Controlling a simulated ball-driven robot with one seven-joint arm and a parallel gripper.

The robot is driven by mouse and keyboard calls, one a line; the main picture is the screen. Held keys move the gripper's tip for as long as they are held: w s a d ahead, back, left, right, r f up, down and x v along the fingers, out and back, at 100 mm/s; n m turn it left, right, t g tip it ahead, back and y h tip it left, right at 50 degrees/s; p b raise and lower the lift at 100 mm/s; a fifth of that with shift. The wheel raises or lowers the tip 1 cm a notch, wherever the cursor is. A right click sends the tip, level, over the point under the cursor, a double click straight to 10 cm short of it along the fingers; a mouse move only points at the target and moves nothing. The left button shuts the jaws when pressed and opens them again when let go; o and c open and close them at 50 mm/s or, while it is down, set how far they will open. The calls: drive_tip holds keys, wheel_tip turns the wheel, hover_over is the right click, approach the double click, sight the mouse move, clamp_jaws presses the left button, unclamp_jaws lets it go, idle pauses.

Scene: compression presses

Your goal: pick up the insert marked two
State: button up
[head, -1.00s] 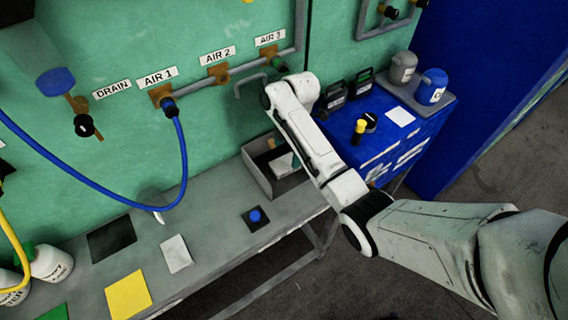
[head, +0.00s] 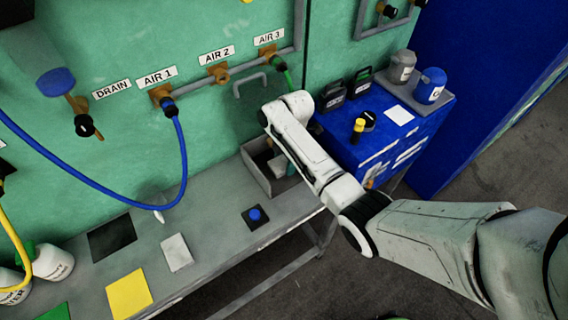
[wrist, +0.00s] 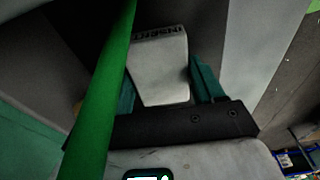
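A pale block (wrist: 162,65) with the dark word "INSERT" along its far edge lies between my gripper's fingers in the wrist view. I cannot read a number on it. In the head view a pale piece (head: 277,166) shows inside the grey open bin (head: 262,180) on the bench. My gripper (wrist: 166,82) has two teal fingers apart, one on each side of the block. The right finger is close to the block's side; contact is unclear. A green hose covers part of the left finger. In the head view my gripper is at the bin, mostly hidden by my arm.
The green hose (wrist: 102,90) crosses the wrist view close to my gripper. The bench (head: 215,210) carries a blue button (head: 255,215) left of the bin. A blue cabinet (head: 375,145) with bottles stands to the right. A blue hose (head: 184,160) hangs from AIR 1.

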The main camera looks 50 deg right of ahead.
drive_tip(key=c, duration=0.9)
drive_tip(key=shift+r, duration=0.2)
drive_tip(key=shift+s+r+b, duration=0.1)
drive_tip(key=shift+r+b, duration=0.05)
drive_tip(key=shift+b, duration=0.2)
drive_tip(key=r, duration=0.4)
drive_tip(key=s+r+b, duration=0.1)
drive_tip(key=r, duration=0.1)
drive_tip(key=shift+a+r, duration=0.1)
drive_tip(key=shift+a, duration=0.05)
drive_tip(key=s+a+p, duration=0.1)
drive_tip(key=s+a, duration=0.1)
drive_tip(key=s, duration=0.7)
drive_tip(key=s+a+p, duration=0.2)
drive_tip(key=s+a, duration=0.1)
drive_tip(key=s, duration=0.6)
